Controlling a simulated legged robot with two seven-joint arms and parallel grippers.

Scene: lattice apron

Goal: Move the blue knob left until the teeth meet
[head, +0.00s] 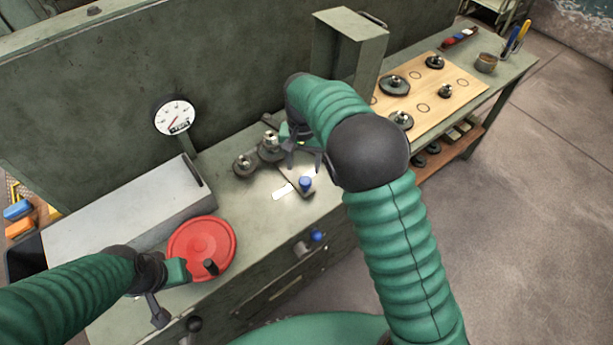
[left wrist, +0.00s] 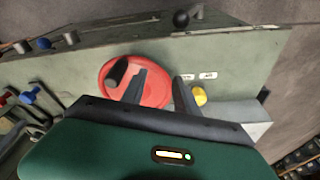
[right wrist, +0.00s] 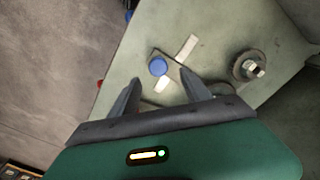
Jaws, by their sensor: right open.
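The blue knob (head: 306,183) stands on a small dark slide on the bench top, beside pale label strips. In the right wrist view the blue knob (right wrist: 158,66) shows ahead of the fingertips, between their lines. My right gripper (head: 305,156) is open and empty above the bench, just behind the knob. Two dark gears, one (head: 269,148) and another (head: 244,164), sit left of the gripper; I cannot tell whether their teeth touch. My left gripper (left wrist: 160,76) is open and empty near the red handwheel (head: 203,248) and its black handle.
A dial gauge (head: 174,117) stands behind a grey box (head: 130,215) at the left. A second blue knob (head: 317,235) is on the bench's front face. A wooden board (head: 440,98) with several gears lies at the right, beyond a green upright housing (head: 345,48).

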